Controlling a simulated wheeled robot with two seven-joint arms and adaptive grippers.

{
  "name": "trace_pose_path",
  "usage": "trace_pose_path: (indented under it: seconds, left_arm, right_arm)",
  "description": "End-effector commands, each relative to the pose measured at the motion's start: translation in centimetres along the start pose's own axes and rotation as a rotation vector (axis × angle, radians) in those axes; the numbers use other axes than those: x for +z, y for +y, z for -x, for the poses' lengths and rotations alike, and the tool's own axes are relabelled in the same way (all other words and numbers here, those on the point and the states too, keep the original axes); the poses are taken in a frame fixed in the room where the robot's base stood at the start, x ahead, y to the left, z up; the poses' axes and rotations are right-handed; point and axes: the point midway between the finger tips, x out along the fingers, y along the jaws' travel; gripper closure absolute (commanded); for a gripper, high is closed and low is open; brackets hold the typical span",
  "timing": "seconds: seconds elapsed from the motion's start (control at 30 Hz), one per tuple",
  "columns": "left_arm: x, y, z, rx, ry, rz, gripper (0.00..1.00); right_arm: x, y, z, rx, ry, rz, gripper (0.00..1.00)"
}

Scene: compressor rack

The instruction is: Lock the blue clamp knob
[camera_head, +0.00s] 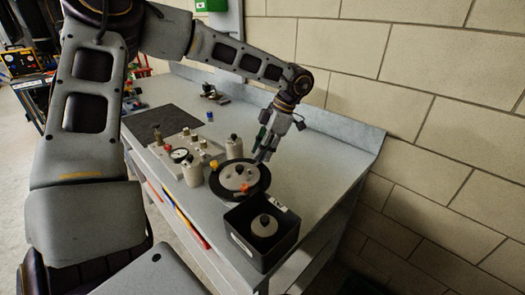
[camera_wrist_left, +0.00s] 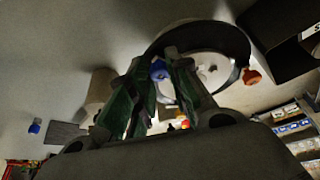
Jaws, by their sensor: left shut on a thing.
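The blue clamp knob (camera_wrist_left: 160,69) shows in the left wrist view beside the pale disc (camera_wrist_left: 206,68) in its dark round ring. My left gripper (camera_wrist_left: 158,78) has its green-padded fingers on both sides of the knob and is shut on it. In the head view, my left gripper (camera_head: 263,156) points down at the far edge of the round fixture (camera_head: 239,178). The knob is hidden there by the fingers. An orange knob (camera_wrist_left: 252,76) sits at the ring's edge in the wrist view. My right gripper is not in view.
A black open box (camera_head: 240,247) holding a round grey part stands at the bench's near corner. Pale cylinders and a gauge block (camera_head: 180,154) stand left of the fixture. A small blue piece (camera_head: 209,116) lies behind. A brick wall bounds the bench's right side.

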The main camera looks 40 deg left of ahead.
Motion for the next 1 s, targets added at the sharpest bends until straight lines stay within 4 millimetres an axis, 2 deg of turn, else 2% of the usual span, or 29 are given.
trace_pose_path:
  seconds: [0.53, 0.57, 0.7, 0.73, 1.0]
  left_arm:
    - [0.05, -0.02, 0.08, 0.015, -0.003, -0.034, 1.00]
    - [0.05, -0.02, 0.08, 0.015, -0.003, -0.033, 0.78]
    - [0.04, -0.03, 0.06, 0.015, -0.002, -0.033, 0.60]
    - [0.03, -0.03, 0.06, 0.015, -0.002, -0.033, 0.57]
    - [0.01, -0.04, 0.02, 0.014, -0.001, -0.033, 0.57]
  right_arm:
    - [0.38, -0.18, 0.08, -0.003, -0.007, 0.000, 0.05]
    - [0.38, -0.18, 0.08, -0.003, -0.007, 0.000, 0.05]
    - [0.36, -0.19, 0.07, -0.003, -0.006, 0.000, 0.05]
    - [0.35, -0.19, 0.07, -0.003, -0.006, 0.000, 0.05]
    - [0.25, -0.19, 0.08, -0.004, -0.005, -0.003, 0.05]
